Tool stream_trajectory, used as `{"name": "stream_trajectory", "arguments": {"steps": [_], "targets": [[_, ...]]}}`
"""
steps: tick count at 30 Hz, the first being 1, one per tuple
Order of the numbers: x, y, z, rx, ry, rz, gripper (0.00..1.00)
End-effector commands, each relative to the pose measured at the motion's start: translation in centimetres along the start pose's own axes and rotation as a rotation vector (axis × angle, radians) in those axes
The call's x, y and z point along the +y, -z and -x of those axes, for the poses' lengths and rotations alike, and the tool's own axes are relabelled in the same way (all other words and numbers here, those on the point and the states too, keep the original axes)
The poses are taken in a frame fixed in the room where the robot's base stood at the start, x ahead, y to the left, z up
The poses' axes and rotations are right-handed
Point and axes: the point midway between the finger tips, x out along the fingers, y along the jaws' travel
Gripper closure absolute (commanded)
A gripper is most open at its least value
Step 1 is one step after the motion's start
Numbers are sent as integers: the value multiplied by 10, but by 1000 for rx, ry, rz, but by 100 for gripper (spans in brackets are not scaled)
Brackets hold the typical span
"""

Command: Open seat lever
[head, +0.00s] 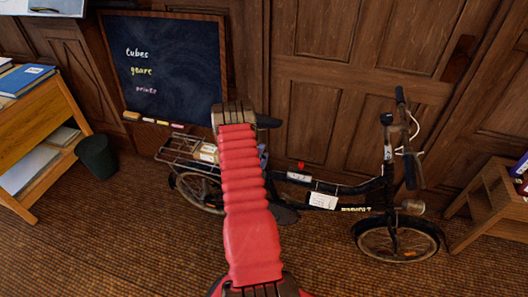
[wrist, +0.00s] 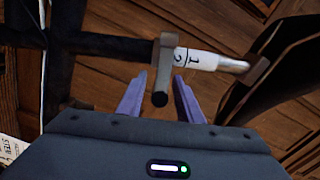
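A black bicycle (head: 376,187) stands side-on in front of the wooden door in the head view. Its dark saddle (head: 268,122) shows just right of my red-sleeved arm; the seat post below is mostly hidden. In the wrist view, the seat post (wrist: 200,58) is a pale tube with number marks, running from a dark clamp collar to the saddle (wrist: 285,65). A short dark lever (wrist: 160,85) with a round end points from the collar toward my gripper (wrist: 160,79). The two purple fingers are apart, one on either side of the lever, with visible gaps. My gripper is hidden in the head view.
A chalkboard (head: 165,62) leans behind the bicycle's rear rack. A dark bin (head: 97,157) and wooden shelf (head: 45,130) stand left. A wooden stand (head: 490,205) is right of the front wheel. The floor in front is clear.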

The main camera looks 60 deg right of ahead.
Motion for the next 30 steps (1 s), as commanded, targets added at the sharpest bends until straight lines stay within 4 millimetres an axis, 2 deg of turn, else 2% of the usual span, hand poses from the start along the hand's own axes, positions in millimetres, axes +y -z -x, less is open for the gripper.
{"name": "stream_trajectory", "arguments": {"steps": [6,16,30], "targets": [[1,0,-21,1,-1,0,67],[0,0,-24,0,-1,0,67],[1,0,-23,0,-2,0,100]]}}
